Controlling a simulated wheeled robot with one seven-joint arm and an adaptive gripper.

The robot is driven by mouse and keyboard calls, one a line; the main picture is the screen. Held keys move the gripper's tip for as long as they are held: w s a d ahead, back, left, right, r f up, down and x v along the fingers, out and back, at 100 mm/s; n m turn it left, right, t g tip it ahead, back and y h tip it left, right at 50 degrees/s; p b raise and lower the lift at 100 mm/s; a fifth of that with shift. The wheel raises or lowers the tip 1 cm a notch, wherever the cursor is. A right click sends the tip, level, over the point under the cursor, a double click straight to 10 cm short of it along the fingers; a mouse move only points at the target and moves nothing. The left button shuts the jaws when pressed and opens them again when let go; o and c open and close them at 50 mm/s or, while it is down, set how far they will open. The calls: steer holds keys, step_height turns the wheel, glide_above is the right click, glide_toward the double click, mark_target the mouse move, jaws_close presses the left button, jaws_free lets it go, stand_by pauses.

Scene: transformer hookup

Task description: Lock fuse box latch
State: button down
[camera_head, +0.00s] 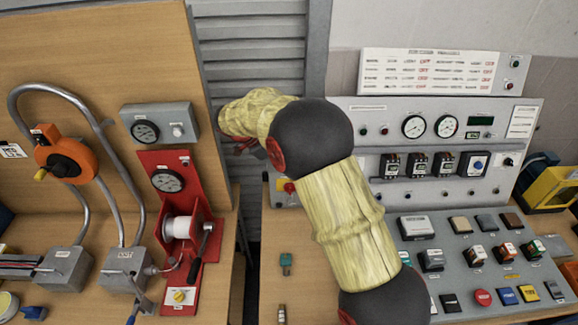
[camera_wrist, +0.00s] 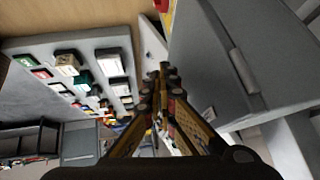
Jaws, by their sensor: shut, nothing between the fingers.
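My gripper (camera_wrist: 165,70) shows in the wrist view with its two fingers closed together and nothing between them. A large grey box or cabinet (camera_wrist: 205,50) stands close to the right of the fingertips. A raised, light grey bar (camera_wrist: 243,72) sits on its face and looks like a latch or handle; I cannot tell for sure that it is the fuse box latch, or its position. The fingers appear apart from the bar.
A sloped control panel (camera_head: 463,268) with several switches stands at right, below a panel with gauges (camera_head: 400,105). At left are a red winch stand (camera_head: 148,205), an orange reel (camera_head: 75,158) and bent conduits. A small green part (camera_head: 285,262) lies on the bench.

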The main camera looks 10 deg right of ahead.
steer(key=f+h+b, duration=0.1)
steer(key=b, duration=0.2)
steer(key=f+h+b, duration=0.1)
steer(key=h+b, duration=0.1)
steer(key=b, duration=0.1)
steer(key=shift+a+n+g, duration=0.15)
steer(key=shift+n+g, duration=0.15)
steer(key=shift+f+b, duration=0.35)
steer(key=shift+b, duration=1.05)
steer(key=shift+f+h+b, duration=0.35)
steer(key=shift+h+b, duration=0.5)
steer(key=shift+h, duration=0.15)
steer(key=shift+d+f+b, duration=0.4)
steer(key=shift+f+b, duration=0.05)
steer(key=shift+b, duration=1.2)
steer(key=v, duration=1.2)
